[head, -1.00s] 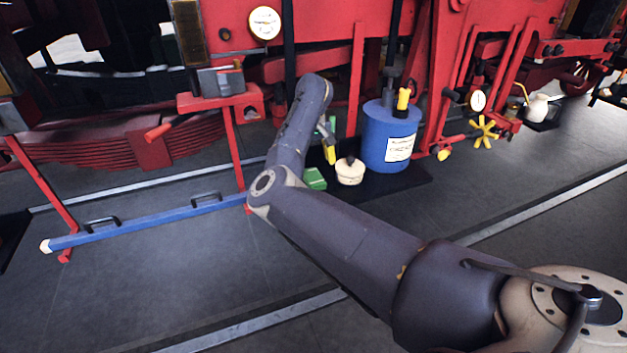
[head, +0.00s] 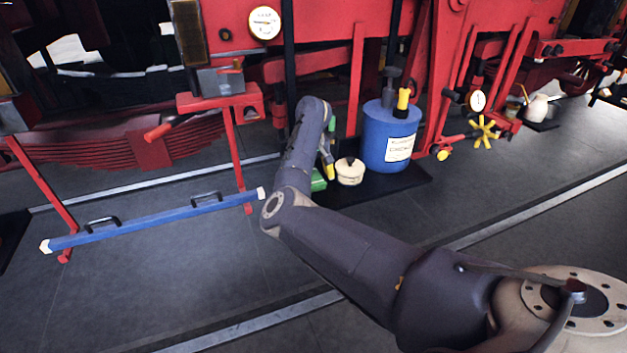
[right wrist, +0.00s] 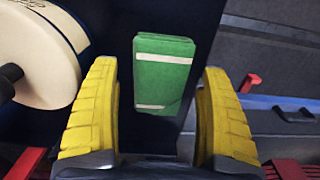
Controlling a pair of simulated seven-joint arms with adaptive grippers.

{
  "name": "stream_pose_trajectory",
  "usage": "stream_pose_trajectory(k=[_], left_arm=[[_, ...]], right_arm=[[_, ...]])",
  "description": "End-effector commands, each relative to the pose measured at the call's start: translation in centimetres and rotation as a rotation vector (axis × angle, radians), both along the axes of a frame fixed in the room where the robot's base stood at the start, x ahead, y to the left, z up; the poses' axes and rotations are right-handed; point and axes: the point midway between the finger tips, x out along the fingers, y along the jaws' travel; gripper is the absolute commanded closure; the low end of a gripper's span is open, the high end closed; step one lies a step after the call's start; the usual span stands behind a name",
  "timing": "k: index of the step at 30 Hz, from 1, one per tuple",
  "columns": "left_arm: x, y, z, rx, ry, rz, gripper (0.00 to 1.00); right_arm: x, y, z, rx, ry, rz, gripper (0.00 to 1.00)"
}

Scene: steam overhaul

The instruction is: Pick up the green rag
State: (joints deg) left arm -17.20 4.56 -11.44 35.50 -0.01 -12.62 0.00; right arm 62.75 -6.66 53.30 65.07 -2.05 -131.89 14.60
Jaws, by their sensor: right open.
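The green rag (right wrist: 162,72) lies folded on a dark mat, with pale stripes across it, in the middle of the right wrist view. In the head view the rag (head: 318,181) shows only partly, beside my right arm, which hides the rest. My right gripper (right wrist: 160,110) is open, with its yellow fingers on either side of the rag's line in the right wrist view. It appears to be above the rag, not touching it. In the head view the right gripper (head: 327,165) is mostly hidden behind my forearm. My left gripper is not in view.
A blue bar (head: 150,222) with black handles is at left. Red machinery fills the back.

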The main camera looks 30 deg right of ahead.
Motion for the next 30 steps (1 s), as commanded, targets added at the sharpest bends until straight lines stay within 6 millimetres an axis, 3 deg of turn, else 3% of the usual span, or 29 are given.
stream_pose_trajectory(k=[2,16,30], left_arm=[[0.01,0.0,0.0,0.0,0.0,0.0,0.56],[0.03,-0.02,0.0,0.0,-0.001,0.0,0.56],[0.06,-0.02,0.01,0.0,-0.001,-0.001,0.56]], right_arm=[[0.0,0.0,0.02,0.0,0.0,0.0,0.23],[0.0,0.0,0.04,0.0,0.0,0.0,0.78],[0.09,0.0,0.86,0.0,-0.003,-0.001,0.78]])
